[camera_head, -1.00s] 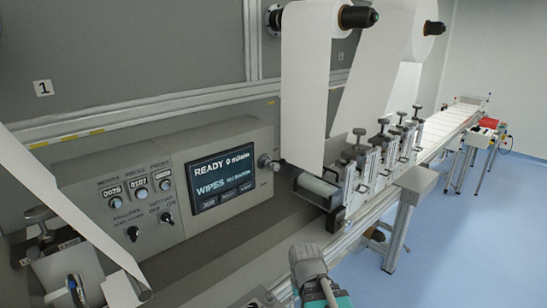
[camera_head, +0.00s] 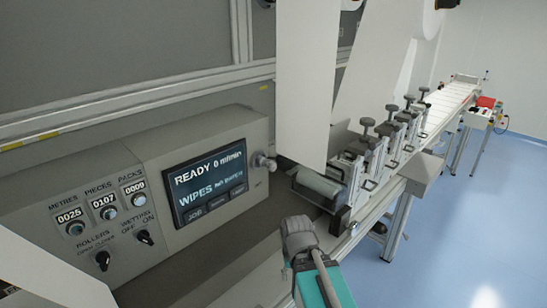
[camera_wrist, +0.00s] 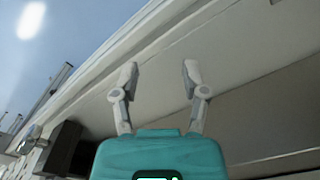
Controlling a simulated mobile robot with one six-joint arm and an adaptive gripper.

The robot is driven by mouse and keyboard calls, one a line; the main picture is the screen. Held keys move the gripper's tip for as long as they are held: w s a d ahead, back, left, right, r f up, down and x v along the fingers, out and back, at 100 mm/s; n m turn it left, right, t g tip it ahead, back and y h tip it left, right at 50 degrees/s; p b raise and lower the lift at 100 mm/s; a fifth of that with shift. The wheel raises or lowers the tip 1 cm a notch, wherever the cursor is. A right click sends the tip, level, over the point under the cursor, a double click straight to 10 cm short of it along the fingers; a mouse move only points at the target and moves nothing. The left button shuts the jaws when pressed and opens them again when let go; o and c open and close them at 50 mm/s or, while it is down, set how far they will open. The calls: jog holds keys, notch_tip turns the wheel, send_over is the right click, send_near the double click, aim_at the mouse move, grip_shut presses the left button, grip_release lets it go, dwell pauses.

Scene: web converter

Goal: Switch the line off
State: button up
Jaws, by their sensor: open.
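The control panel (camera_head: 150,190) stands at the left in the head view. Its screen (camera_head: 207,180) reads READY 0 m/min and WIPES. Left of the screen are counters for metres, pieces and packs, reading 0025, 0107 and 0000. Below them are the rollers switch (camera_head: 103,260) and the wetting switch (camera_head: 145,237). A grey knob (camera_head: 264,162) sits at the panel's right edge. My gripper (camera_wrist: 158,75) is open and empty in the wrist view, its two fingers apart before a pale machine surface. In the head view, my wrist is low in the middle, right of the panel, touching nothing visible.
White web (camera_head: 305,80) hangs from above right of the panel. A row of clamp units (camera_head: 385,145) and a conveyor (camera_head: 447,102) run to the far right. A red item (camera_head: 486,102) lies on a side stand. Blue floor at the right is free.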

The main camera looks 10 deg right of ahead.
jog(key=shift+d, duration=0.3)
jog(key=shift+o, duration=1.3)
jog(key=shift+w, duration=0.1)
jog(key=shift+w+r+m+y, duration=0.15)
jog(key=shift+w+m+y, duration=0.15)
jog(key=shift+w+d+r+m+y, duration=0.1)
jog(key=shift+w+m+y, duration=0.2)
jog(key=shift+w, duration=0.05)
jog(key=w+r+m+y, duration=0.1)
jog(key=w+r+m+t+y+p, duration=0.1)
jog(key=w, duration=0.1)
jog(key=w+a+r+m+t+y, duration=0.1)
jog(key=w+y, duration=0.1)
jog(key=shift+w+r+p, duration=0.1)
jog(key=shift+w+p, duration=0.1)
jog(key=shift+p, duration=0.1)
jog(key=w+d+r+m+t+y+p, duration=0.1)
jog(key=w+d+r+m+t+y, duration=0.3)
jog(key=r, duration=0.5)
jog(key=w+d+r+m+t+y+p, duration=0.1)
jog(key=w+d+r+m+t+y, duration=0.3)
jog(key=w+d+r+m+t, duration=0.2)
jog(key=w+d+r+m, duration=0.2)
jog(key=w+r, duration=0.1)
jog(key=r, duration=0.1)
jog(key=shift+w+d+m+p, duration=0.15)
jog(key=shift+m+p, duration=0.2)
jog(key=shift+m, duration=0.05)
jog(key=shift+r, duration=0.1)
